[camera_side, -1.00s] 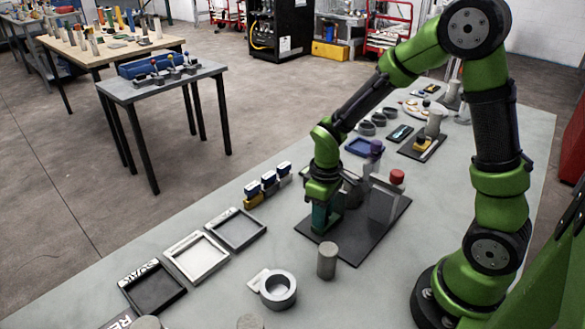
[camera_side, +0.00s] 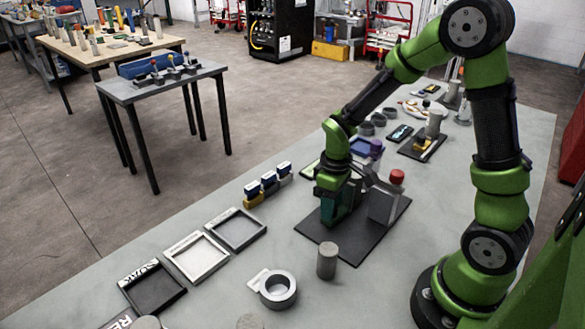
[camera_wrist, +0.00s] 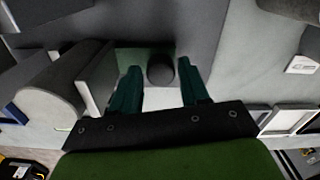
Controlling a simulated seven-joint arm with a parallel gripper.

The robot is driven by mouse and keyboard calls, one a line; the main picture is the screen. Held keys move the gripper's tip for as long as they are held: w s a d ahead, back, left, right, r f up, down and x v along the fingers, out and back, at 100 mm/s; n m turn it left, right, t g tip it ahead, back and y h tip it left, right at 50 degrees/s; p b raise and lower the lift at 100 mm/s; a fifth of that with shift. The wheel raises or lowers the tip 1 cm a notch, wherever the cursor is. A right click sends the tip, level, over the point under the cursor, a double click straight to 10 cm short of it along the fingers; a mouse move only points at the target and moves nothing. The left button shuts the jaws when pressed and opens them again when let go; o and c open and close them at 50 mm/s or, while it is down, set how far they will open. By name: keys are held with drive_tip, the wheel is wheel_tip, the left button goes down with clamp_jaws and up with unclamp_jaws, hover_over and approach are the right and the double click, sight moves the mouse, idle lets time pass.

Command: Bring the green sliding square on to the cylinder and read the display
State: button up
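My gripper (camera_wrist: 159,66) has two teal fingers, apart, with a small dark round knob (camera_wrist: 161,70) between them and a gap visible on either side. A dark green patch (camera_wrist: 128,60), perhaps the green sliding square, shows beside the knob, partly behind the left finger. A large grey cylinder (camera_wrist: 45,98) lies left of the fingers in the wrist view. In the side view my gripper (camera_side: 328,216) is low over the dark base plate (camera_side: 352,240), left of a grey block (camera_side: 384,206) with a red knob (camera_side: 397,176). The side view hides the fingertips' contact. No display is readable.
A loose grey cylinder (camera_side: 327,261) stands in front of the plate, with a grey ring (camera_side: 278,290) left of it. Empty trays (camera_side: 236,230) lie to the left. Small blue-and-white-topped blocks (camera_side: 268,183) stand behind them. A purple knob (camera_side: 376,147) is behind my gripper.

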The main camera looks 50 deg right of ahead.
drive_tip(key=shift+o, duration=0.9)
wheel_tip(320, 180, up, 17)
drive_tip(key=shift+f, duration=0.1)
idle(0.5)
drive_tip(key=s+a+r+m+t+y, duration=0.2)
drive_tip(key=s+a+m+t, duration=0.4)
drive_tip(key=s, duration=0.3)
drive_tip(key=shift+s+a+r+t, duration=0.2)
drive_tip(key=shift+a+r+t, duration=0.45)
drive_tip(key=shift+r, duration=0.25)
